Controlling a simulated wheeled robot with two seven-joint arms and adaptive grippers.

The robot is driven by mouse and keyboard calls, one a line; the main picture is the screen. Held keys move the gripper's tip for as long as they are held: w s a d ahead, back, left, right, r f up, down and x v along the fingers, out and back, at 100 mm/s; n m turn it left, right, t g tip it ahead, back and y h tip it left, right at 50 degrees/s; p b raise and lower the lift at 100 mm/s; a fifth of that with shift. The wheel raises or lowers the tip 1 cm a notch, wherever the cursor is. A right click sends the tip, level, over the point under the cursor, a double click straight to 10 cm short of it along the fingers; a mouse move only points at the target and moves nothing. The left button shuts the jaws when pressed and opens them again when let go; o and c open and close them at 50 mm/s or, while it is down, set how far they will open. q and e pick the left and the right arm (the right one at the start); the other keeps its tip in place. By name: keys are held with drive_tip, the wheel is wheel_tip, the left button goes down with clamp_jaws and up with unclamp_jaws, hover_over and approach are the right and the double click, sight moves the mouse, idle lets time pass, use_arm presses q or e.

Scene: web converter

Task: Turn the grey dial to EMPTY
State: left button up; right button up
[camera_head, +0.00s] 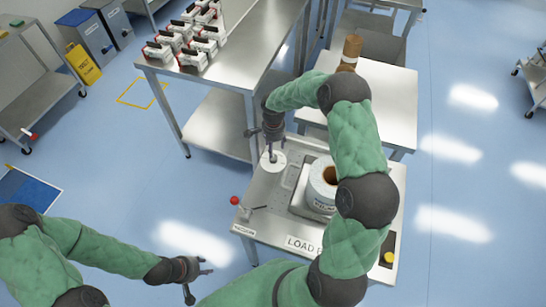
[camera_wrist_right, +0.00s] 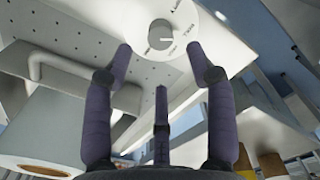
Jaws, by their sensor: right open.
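The grey dial (camera_wrist_right: 161,35) sits at the centre of a round white plate (camera_wrist_right: 183,22) with small printed labels around it, too small to read surely. In the head view the white plate (camera_head: 279,166) lies on the machine top, with the dial mostly hidden by my right gripper (camera_head: 271,155). In the right wrist view my right gripper (camera_wrist_right: 160,62) has its fingers spread, pointing toward the dial, with nothing between them. The dial appears ahead of the fingertips; contact is not visible. My left gripper (camera_head: 199,282) is open and empty, low in front of the machine.
A large white roll (camera_head: 320,187) stands on the machine top (camera_head: 265,222), right of the dial. A red-knobbed lever (camera_head: 235,200) is at its left edge.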

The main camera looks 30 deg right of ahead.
sight(273, 159)
wheel_tip(273, 159, down, 7)
drive_tip(key=shift+f+b, duration=0.2)
drive_tip(key=shift+b, duration=0.3)
clamp_jaws()
